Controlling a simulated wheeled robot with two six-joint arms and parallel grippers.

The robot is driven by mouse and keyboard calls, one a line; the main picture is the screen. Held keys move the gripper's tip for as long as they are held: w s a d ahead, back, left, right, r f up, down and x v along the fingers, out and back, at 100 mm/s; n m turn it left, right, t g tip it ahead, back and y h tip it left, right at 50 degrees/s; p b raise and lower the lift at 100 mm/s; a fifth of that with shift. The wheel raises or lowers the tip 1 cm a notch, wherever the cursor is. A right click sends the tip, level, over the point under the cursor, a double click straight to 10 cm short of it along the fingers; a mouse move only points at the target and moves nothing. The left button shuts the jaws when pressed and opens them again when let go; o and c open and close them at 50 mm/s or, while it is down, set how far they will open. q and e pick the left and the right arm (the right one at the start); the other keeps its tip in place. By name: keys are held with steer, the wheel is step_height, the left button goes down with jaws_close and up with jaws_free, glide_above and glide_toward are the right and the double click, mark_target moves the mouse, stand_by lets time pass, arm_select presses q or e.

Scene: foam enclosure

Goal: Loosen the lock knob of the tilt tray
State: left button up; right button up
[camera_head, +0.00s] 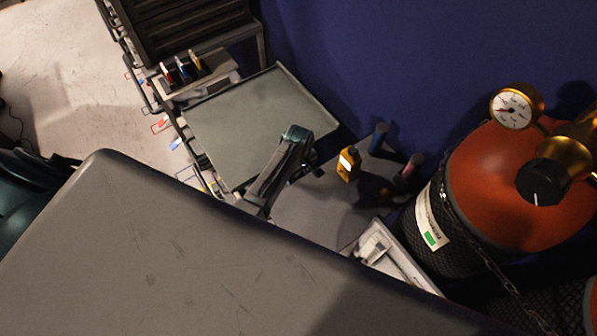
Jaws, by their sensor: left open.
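The tilt tray (235,115), a flat grey-green plate with a low raised rim, lies at an angle in the upper middle of the head view. My left arm rises from behind a large grey panel and bends at a dark teal joint over the tray's right lower part. My left gripper (308,172) is small and dark there, open, close to the tray's lower right edge. I cannot make out the lock knob; it is hidden or too dark to tell. Whether the gripper touches anything is unclear. My right gripper is not in view.
The scratched grey panel (190,255) fills the foreground. A yellow device (348,164) and dark cylinders stand right of the tray. A red gas cylinder (500,170) with a gauge (512,110) and black knob (543,182) is at right. Markers (182,68) stand behind the tray.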

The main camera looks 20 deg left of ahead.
arm_select(q)
steer(key=c, duration=1)
steer(key=shift+s+a+f+t+h, duration=0.15)
steer(key=shift+t+h, duration=0.25)
steer(key=shift+t, duration=0.4)
steer(key=shift+t+h, duration=0.6)
steer(key=shift+t, duration=0.3)
steer(key=o, duration=1)
